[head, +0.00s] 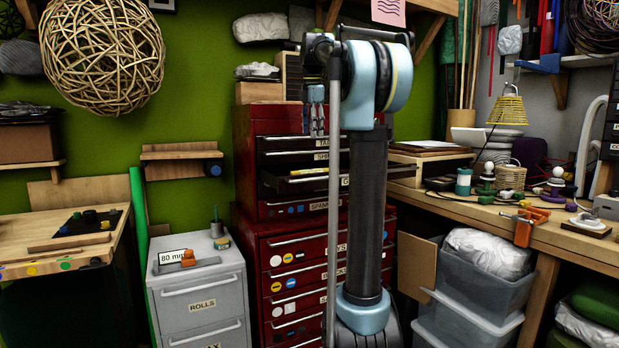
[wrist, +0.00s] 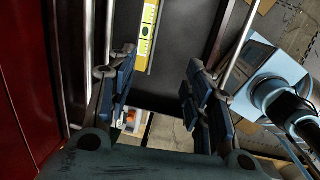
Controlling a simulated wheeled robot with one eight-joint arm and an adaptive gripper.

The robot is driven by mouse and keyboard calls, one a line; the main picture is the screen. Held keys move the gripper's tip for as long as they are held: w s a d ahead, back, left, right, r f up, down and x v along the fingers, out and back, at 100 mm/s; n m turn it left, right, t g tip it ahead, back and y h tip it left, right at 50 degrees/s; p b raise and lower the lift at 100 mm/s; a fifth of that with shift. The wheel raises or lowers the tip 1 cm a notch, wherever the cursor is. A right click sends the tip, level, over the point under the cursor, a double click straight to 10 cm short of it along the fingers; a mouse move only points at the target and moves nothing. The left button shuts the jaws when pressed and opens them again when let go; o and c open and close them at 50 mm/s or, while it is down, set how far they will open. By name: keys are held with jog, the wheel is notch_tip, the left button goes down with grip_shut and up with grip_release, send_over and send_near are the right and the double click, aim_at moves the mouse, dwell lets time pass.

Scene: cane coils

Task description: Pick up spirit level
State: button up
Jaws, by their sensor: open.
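The spirit level (wrist: 147,35) is a narrow yellow bar with pale vials. In the wrist view it lies on a dark surface that looks like the inside of a drawer, and its far end is cut off by the picture's top edge. My gripper (wrist: 160,62) is open and empty. The level shows beyond the fingertips, nearer the left finger, with clear space between. In the head view my gripper (head: 316,128) points down in front of the red tool cabinet (head: 262,135), above a partly open drawer (head: 300,183).
The cabinet's red side (wrist: 25,80) stands close to my gripper's left in the wrist view. A grey filing cabinet (head: 200,300) with small items on top stands left. A cluttered workbench (head: 440,205) is at the right, with clear plastic bins (head: 455,320) below.

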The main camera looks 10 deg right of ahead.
jog(key=shift+n, duration=0.6)
jog(key=w+f, duration=0.1)
jog(key=f, duration=0.2)
jog(key=w+f, duration=0.2)
jog(key=f, duration=0.2)
jog(key=w+f, duration=0.1)
jog(key=f, duration=0.2)
jog(key=shift+w+d+f, duration=0.2)
jog(key=shift+w+f, duration=0.1)
jog(key=shift+f, duration=0.05)
jog(key=shift+w+f, duration=0.2)
jog(key=shift+f, duration=0.65)
jog(key=shift+w+f, duration=0.15)
jog(key=shift+f, duration=0.75)
jog(key=shift+w+f, duration=0.2)
jog(key=shift+f, duration=0.65)
grip_shut()
